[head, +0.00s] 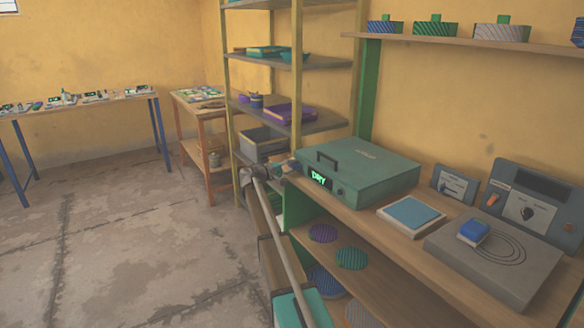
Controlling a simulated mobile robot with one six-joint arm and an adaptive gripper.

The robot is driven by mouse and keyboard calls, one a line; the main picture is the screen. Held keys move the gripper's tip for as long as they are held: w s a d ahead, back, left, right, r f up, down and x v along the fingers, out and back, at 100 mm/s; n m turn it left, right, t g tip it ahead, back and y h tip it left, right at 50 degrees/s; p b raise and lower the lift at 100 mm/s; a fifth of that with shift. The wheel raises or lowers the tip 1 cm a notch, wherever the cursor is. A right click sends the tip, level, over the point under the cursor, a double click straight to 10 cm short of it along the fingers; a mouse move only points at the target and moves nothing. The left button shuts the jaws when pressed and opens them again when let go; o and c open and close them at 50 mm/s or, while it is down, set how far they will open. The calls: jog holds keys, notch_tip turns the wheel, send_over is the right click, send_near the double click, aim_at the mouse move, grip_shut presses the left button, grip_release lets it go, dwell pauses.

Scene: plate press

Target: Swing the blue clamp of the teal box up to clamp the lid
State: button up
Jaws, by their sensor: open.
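The teal box (375,172) sits on the wooden bench with its lid down. A dark handle (327,158) stands on the lid, and a green lit display reading "DRY" (318,177) is on its front. A small blue and tan part (286,166) shows at the box's left end; I cannot tell whether it is the blue clamp or how it is set. My gripper (251,175) is small and grey in view, open, just left of that part, with no object visible in it. Contact cannot be told.
On the bench (375,228), right of the box, are a blue-topped pad (411,213), a grey plate (490,262) with a blue block (473,231), and control boxes (527,208). Shelving (297,75) stands behind my gripper. Open floor (120,235) lies left.

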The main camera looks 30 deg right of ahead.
jog(key=shift+d, duration=0.15)
grip_shut()
dwell(0.4)
